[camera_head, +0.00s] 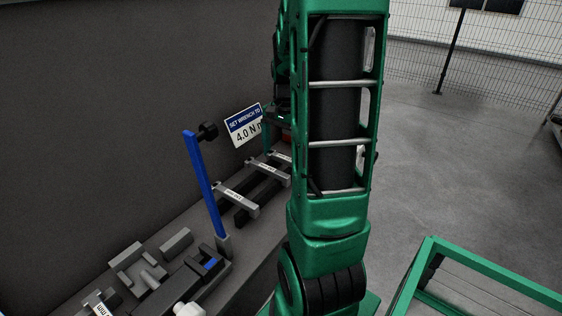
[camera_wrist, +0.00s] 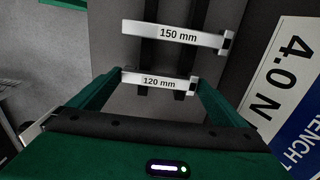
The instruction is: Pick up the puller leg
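Grey puller legs with white length labels lie across dark rails. In the wrist view, one marked 120 mm (camera_wrist: 187,85) lies between the fingertips of my gripper (camera_wrist: 158,82). The fingers are wide apart, one near each end of this leg; I cannot tell whether they touch it. Another leg, marked 150 mm (camera_wrist: 205,40), lies beyond it, clear of the fingers. In the head view, several labelled legs (camera_head: 247,206) show on the bench left of my arm, which largely hides my gripper there. The task does not say which leg is meant.
A sign reading 4.0 N (camera_wrist: 285,85) stands close to the right of my gripper; it shows in the head view beside a blue post (camera_head: 203,183). Grey blocks (camera_head: 176,243) lie at the bench's near end. A green frame (camera_head: 490,262) stands at lower right.

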